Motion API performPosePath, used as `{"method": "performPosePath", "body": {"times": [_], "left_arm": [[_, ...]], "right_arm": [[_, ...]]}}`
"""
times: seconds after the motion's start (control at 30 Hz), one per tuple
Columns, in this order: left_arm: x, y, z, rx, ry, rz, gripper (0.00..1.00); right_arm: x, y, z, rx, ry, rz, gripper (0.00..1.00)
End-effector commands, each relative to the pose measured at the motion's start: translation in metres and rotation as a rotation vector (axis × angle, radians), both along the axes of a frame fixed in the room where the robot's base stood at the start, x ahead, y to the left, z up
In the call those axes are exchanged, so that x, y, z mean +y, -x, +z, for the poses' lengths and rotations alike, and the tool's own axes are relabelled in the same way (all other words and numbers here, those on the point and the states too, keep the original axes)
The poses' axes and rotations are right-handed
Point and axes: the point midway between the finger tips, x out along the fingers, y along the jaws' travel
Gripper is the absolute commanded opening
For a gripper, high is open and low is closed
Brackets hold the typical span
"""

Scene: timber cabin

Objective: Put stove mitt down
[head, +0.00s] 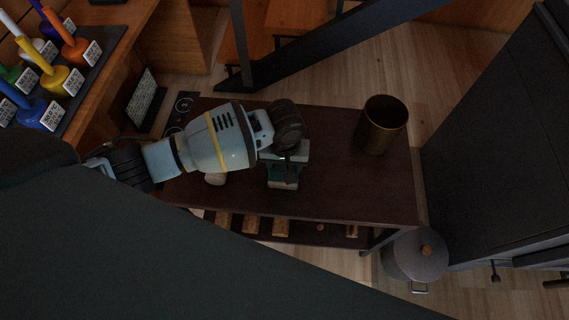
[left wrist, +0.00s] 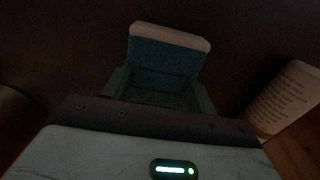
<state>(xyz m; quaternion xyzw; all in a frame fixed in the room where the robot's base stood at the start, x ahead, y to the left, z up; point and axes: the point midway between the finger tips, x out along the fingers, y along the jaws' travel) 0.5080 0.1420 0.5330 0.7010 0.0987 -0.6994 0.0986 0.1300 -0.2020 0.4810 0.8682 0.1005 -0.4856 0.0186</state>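The stove mitt, teal with a pale cuff edge, shows in the left wrist view (left wrist: 168,58) between the fingers of my left gripper. In the head view my left gripper (head: 284,172) points down over the dark brown table, and a small part of the mitt (head: 283,184) shows below it. The gripper appears shut on the mitt. The mitt is low over the table top; I cannot tell whether it touches it. Much of it is hidden by the gripper. My right gripper is not in view.
The dark table (head: 335,185) has clear room right of the gripper, up to a brass pot (head: 381,125). A pale object (head: 215,179) lies left of the gripper, partly under my arm. A lidded grey pot (head: 415,257) stands below the table's right end.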

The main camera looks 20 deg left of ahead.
Motion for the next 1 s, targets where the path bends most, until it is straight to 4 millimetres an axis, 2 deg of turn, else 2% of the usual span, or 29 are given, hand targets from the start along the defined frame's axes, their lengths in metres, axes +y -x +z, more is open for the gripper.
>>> {"method": "performPosePath", "body": {"times": [0.03,0.1,0.13,0.47,0.57,1.0], "left_arm": [[0.0,0.0,0.0,0.0,0.0,0.0,0.64],[0.0,0.0,0.0,0.0,0.0,0.0,0.73],[0.0,0.0,0.0,0.0,0.0,0.0,0.74],[0.0,0.0,0.003,-0.001,-0.001,0.001,0.74],[0.0,0.0,0.014,-0.001,0.001,0.0,0.74],[-0.001,0.0,0.098,-0.002,0.001,0.0,0.74]], "right_arm": [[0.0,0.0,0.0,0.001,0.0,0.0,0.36],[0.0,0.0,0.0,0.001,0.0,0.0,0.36],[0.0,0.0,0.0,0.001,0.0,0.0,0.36],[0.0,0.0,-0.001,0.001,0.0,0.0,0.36],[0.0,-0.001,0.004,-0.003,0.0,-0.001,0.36],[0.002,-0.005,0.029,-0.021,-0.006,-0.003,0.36]]}}
